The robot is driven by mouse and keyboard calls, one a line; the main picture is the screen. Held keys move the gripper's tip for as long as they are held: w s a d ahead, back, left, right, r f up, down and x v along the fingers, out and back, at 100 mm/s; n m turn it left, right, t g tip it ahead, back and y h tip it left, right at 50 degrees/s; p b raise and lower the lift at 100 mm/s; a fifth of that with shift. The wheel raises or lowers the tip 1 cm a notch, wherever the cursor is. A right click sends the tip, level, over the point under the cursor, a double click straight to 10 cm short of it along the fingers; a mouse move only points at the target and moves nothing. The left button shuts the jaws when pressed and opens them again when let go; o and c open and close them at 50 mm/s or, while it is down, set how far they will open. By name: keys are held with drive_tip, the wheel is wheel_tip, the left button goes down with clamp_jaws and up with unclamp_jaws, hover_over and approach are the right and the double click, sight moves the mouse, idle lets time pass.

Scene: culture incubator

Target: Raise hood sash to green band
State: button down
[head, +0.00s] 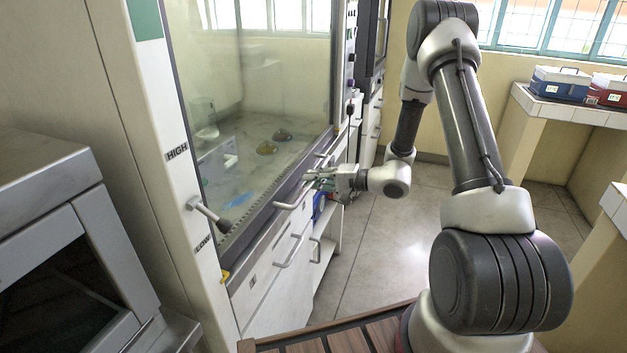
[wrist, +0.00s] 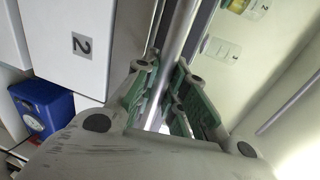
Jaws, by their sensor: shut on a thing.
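The fume hood's glass sash (head: 265,95) is down, with its dark bottom rail (head: 262,222) close to the front sill. A pale sash handle bar (head: 290,204) juts out from the front. My gripper (head: 318,179) is at this handle, and its fingers are shut on the bar. In the wrist view the metal bar (wrist: 181,38) runs between the green-padded fingers of my gripper (wrist: 170,85). The green band (head: 145,18) is high on the hood's left post, well above the bottom rail.
The left post carries HIGH (head: 177,152) and LOW (head: 203,243) labels with a lever (head: 210,213) between them. Drawers with handles (head: 288,252) lie below the hood. A blue box (wrist: 42,105) sits low by the cabinet. Open floor (head: 385,230) lies to the right.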

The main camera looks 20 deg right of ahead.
drive_tip(key=shift+r, duration=0.1)
wheel_tip(320, 180, up, 45)
drive_tip(key=shift+f, duration=0.1)
drive_tip(key=c, duration=1.5)
unclamp_jaws()
drive_tip(key=shift+o, duration=0.2)
drive_tip(key=v, duration=1.2)
